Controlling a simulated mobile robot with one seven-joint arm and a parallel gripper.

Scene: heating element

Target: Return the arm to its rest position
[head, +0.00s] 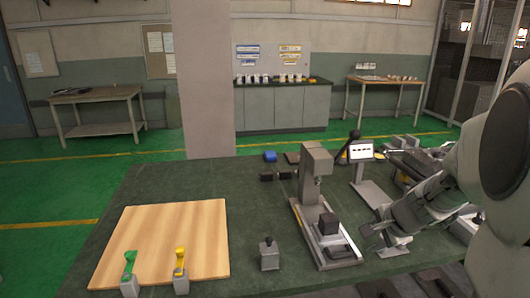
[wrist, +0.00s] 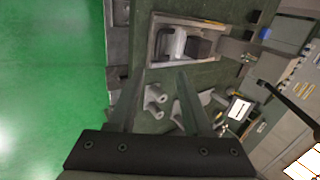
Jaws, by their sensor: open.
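My arm (head: 480,165) reaches in from the right edge of the head view, over the right part of the dark green worktable (head: 255,210). My gripper (head: 372,240) is at its lower end, to the right of a grey press-like machine (head: 315,185). In the wrist view, the two fingers of my gripper (wrist: 160,75) are apart with nothing held between them. Grey cylindrical parts (wrist: 153,98) show beyond the fingers there. The machine's base (wrist: 182,42) appears above the fingertips. My arm partly hides the right side of the table.
A small grey block with a knob (head: 269,255) stands in front. A small screen (head: 361,150) and grey equipment (head: 410,160) crowd the right. The table's middle has bare room.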

